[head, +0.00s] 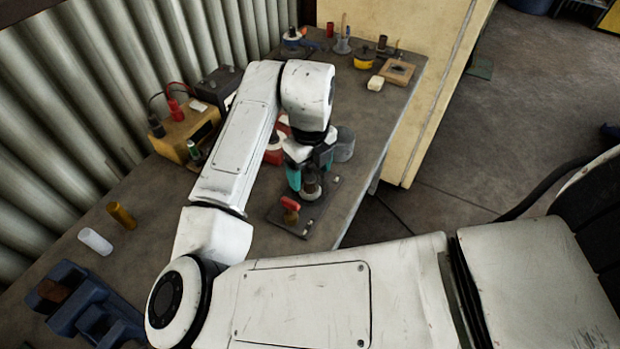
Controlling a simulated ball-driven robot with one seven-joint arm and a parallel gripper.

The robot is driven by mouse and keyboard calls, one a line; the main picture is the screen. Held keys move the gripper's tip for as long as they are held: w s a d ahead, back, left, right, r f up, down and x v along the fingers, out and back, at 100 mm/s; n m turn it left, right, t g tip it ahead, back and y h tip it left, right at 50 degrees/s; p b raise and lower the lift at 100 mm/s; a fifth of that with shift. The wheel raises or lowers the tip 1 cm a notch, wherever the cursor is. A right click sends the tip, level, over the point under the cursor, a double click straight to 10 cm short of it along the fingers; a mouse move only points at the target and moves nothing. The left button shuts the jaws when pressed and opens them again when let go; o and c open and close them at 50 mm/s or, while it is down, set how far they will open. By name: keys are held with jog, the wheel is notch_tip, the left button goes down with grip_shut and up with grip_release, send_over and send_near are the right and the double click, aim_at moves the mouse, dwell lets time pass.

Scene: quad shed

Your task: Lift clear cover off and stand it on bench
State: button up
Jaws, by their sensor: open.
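My gripper (310,180) is open, pointing down over a dark base plate (317,216) near the bench's right edge. Its teal fingers stand on either side of a small round piece (311,190) on the plate. This piece looks like the clear cover with something grey-brown inside, but the gripper partly hides it. I cannot tell whether the fingers touch it. A red-handled part (290,204) sits on the same plate, just in front and left of the gripper.
A grey cylinder (345,145) stands close behind the gripper. A yellow box with red leads (184,138) is by the corrugated wall. Bare bench (160,185) lies between.

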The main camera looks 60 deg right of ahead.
jog(key=shift+f, duration=0.2)
jog(key=c, duration=0.7)
jog(key=shift+r, duration=0.1)
notch_tip(320, 180, up, 18)
jog(key=shift+f+b, duration=0.1)
jog(key=shift+b, duration=0.4)
